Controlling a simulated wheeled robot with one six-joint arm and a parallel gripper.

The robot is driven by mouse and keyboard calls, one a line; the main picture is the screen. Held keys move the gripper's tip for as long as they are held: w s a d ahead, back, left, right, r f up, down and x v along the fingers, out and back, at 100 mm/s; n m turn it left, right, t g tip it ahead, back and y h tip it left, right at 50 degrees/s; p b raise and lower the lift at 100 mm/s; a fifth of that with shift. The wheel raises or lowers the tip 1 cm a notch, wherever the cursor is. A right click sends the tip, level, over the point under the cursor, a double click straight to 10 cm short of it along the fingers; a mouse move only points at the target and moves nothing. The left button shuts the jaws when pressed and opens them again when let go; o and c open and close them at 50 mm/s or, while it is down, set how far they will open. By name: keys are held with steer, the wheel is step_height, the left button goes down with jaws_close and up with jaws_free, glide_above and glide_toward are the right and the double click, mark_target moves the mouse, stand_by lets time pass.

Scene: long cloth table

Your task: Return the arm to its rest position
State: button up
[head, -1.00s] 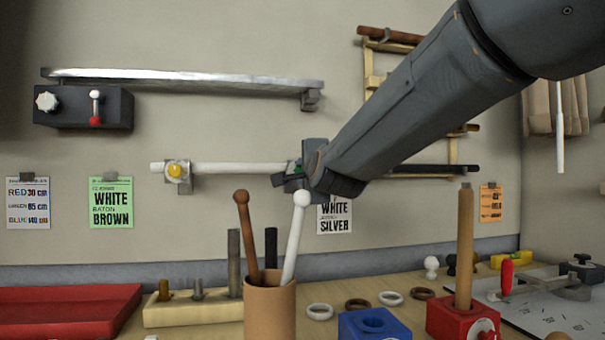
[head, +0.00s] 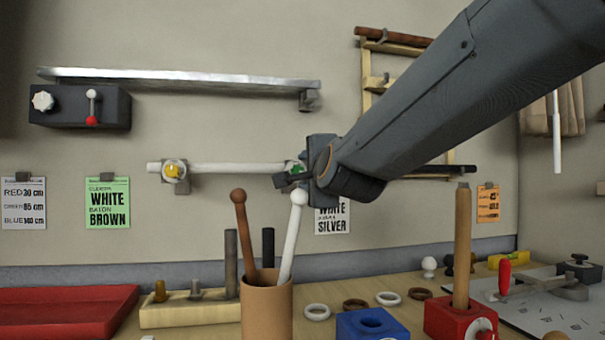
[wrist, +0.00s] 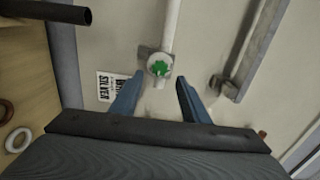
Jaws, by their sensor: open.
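My gripper (head: 290,178) is in front of the wall at the right end of a horizontal white rod (head: 235,168). The rod is held on the wall by a clamp with a yellow knob (head: 175,171) at its left and one with a green knob (head: 297,169) at its right. In the wrist view my gripper (wrist: 158,82) is open, its two blue-grey fingers apart. The green knob (wrist: 159,68) shows between and just beyond the fingertips, with nothing gripped. The white rod (wrist: 172,22) runs upward from it there. In the head view my gripper partly hides the green-knob clamp.
A brown cup (head: 267,308) with two batons stands on the table below my gripper. A metal rail (head: 180,80) is on the wall at upper left. A wooden rack (head: 366,100) is partly behind my arm. A blue block (head: 365,325) and red block (head: 450,318) stand at right.

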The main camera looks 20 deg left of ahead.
steer(key=shift+v, duration=0.85)
